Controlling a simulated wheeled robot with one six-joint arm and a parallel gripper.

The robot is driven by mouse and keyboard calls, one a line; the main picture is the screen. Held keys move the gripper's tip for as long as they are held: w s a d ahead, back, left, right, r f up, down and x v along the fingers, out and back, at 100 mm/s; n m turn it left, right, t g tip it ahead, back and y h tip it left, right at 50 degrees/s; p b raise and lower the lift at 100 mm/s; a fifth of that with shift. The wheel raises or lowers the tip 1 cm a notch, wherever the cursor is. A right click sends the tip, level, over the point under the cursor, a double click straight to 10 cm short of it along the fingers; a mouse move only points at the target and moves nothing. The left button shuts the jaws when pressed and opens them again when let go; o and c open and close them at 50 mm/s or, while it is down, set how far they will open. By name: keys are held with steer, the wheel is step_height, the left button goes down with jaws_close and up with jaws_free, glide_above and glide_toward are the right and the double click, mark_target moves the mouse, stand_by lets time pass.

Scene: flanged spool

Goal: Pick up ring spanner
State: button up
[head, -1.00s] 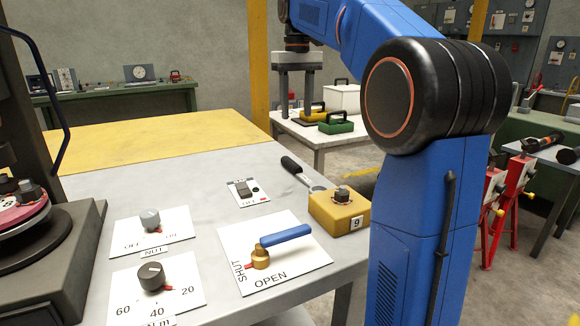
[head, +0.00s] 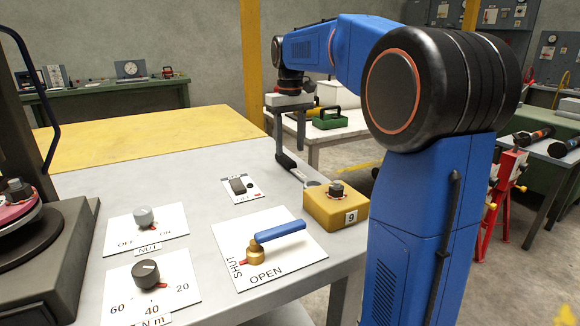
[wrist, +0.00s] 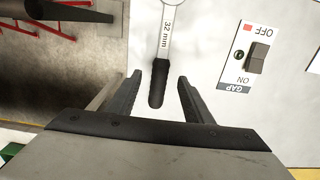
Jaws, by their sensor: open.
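The ring spanner (wrist: 165,45) lies on the grey table with its black handle (wrist: 157,84) between my two fingers in the wrist view; its shank reads "32 mm". In the head view the spanner (head: 298,172) is partly hidden by my gripper and the yellow block. My gripper (head: 289,147) is open and points down over the handle end, with a finger on each side of it. In the wrist view my gripper (wrist: 157,88) shows clear gaps to both sides of the handle. I cannot tell the exact height of the fingertips above the table.
A yellow block (head: 330,212) marked 9 stands at the spanner's ring end. The GAP switch plate (wrist: 251,62) lies beside the spanner. A blue-handled valve (head: 275,236) and two knob plates are nearer. The table edge is close to the spanner.

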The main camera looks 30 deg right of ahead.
mark_target(290, 160)
steer(key=shift+s+f, duration=0.1)
steer(key=shift+f, duration=2.35)
jaws_close()
